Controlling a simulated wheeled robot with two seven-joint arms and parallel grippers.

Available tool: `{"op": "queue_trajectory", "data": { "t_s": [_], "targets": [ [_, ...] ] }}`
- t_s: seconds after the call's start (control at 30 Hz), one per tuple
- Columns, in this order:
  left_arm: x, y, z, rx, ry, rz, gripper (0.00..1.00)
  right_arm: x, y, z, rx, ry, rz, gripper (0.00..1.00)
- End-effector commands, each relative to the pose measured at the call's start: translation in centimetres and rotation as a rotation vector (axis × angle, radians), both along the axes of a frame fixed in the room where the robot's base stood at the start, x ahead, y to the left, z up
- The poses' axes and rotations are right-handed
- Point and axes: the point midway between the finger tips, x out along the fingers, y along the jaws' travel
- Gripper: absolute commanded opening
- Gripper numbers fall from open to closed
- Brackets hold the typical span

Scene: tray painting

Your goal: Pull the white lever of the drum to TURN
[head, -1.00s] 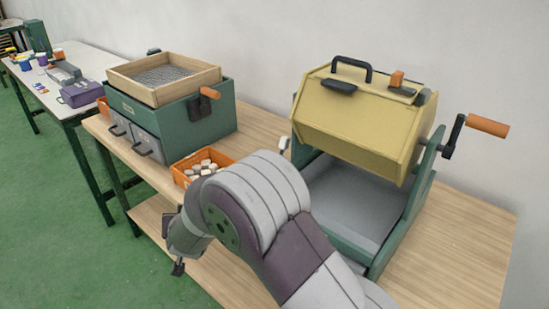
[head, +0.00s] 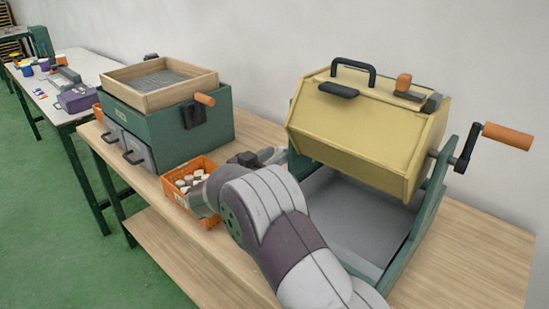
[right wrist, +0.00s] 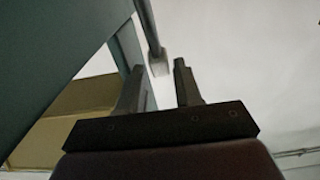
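The yellow drum (head: 365,125) sits in a green frame (head: 428,225) on the wooden bench, with a black handle on top. In the right wrist view the drum's lever (right wrist: 158,62) shows as a grey rod with a pale block at its end. It appears between and just beyond the fingertips of my right gripper (head: 274,156), which is open. I cannot tell whether the fingers touch it. In the head view the gripper is at the left side of the drum frame and the lever is not clearly visible. My left gripper is out of view.
An orange crate (head: 207,163) of pale pieces stands left of my right arm. Behind it is a green cabinet (head: 165,133) with a wooden sieve tray (head: 150,98). An orange-gripped crank (head: 508,136) sticks out on the drum's right. Bare bench lies at the front right.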

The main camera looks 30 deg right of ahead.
Motion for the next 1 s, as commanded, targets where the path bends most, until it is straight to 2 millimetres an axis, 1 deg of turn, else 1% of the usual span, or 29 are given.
{"op": "queue_trajectory", "data": {
  "t_s": [0.1,0.33,0.37,0.4,0.47,0.6,0.67,0.8,1.0],
  "targets": [
    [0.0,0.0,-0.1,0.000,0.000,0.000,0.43,0.2,-0.9,0.0,0.000,0.000,-0.001,0.34],
    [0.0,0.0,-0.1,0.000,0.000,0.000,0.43,0.3,-1.0,0.0,0.000,0.000,0.001,0.34],
    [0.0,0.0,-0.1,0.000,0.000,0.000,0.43,0.3,-1.0,0.0,0.000,-0.001,0.001,0.31],
    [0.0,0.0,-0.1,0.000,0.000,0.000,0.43,0.3,-1.0,0.0,0.000,-0.001,0.001,0.18],
    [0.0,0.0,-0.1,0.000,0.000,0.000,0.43,0.3,-1.0,0.0,0.000,-0.001,0.001,0.00],
    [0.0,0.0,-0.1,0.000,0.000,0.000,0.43,0.3,-0.9,0.0,-0.004,-0.001,0.001,0.00],
    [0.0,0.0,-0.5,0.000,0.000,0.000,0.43,0.2,-0.4,-0.2,-0.040,-0.007,0.001,0.00],
    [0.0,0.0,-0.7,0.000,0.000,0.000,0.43,-0.1,0.6,0.2,-0.119,-0.035,0.001,0.00],
    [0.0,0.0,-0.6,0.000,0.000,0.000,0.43,-0.2,0.6,0.3,-0.121,-0.036,0.001,0.00]
  ]
}}
